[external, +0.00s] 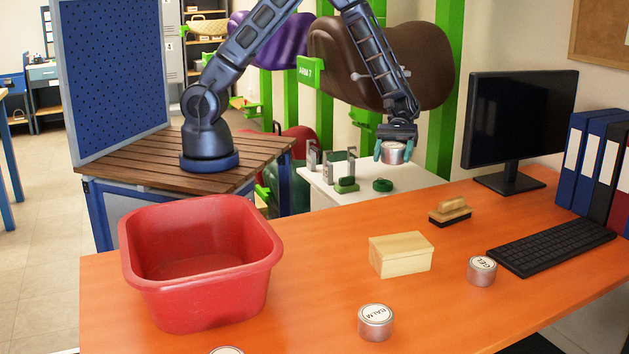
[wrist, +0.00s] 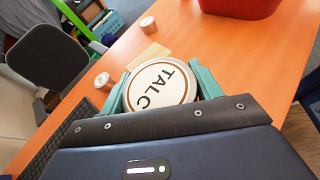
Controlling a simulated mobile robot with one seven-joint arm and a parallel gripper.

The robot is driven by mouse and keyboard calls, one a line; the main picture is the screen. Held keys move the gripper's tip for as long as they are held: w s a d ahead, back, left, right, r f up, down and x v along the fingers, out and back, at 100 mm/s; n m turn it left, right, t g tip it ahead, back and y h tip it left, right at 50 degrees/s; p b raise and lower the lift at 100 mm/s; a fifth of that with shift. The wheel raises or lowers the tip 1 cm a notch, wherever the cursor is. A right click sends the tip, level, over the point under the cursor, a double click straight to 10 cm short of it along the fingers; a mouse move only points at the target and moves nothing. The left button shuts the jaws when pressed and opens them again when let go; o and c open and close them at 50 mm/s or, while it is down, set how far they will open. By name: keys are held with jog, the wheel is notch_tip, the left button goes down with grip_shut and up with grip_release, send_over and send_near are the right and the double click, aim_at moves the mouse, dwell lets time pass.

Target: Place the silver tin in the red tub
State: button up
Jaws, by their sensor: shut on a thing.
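My gripper (external: 393,143) is shut on a silver tin (external: 393,155), with one teal finger on each side. In the wrist view the held tin (wrist: 160,86) shows a round white lid marked TALC. It is up in the air, appearing near the desk's back edge in the external view. The red tub (external: 205,310) stands on the left of the orange desk, well to the left of my gripper and nearer the camera. Its visible inside is empty. The tub also shows at the top edge of the wrist view (wrist: 240,6).
Other silver tins, BALM (external: 376,323) and GEL (external: 481,271), stand on the desk (external: 320,270); another lid (external: 227,350) is cut off at the bottom. A wooden box (external: 400,255), brush (external: 450,213), keyboard (external: 552,246) and monitor (external: 520,120) are also there.

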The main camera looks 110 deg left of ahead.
jog(key=shift+r, duration=0.45)
jog(key=shift+w+d+r+n+t, duration=0.2)
jog(key=shift+w+n+t, duration=0.1)
jog(key=shift+w+t, duration=0.15)
jog(key=w+r+n+t+y, duration=0.1)
jog(key=w+n+t+y, duration=0.1)
jog(key=w+n+t, duration=0.4)
jog(key=w+a+n+t+y, duration=0.3)
jog(key=a+n+t+y, duration=0.2)
jog(key=a+n+y, duration=0.2)
jog(key=shift+a+f+n+t+y, duration=0.15)
jog(key=shift+f+n+t+y, duration=0.15)
jog(key=shift+t, duration=0.05)
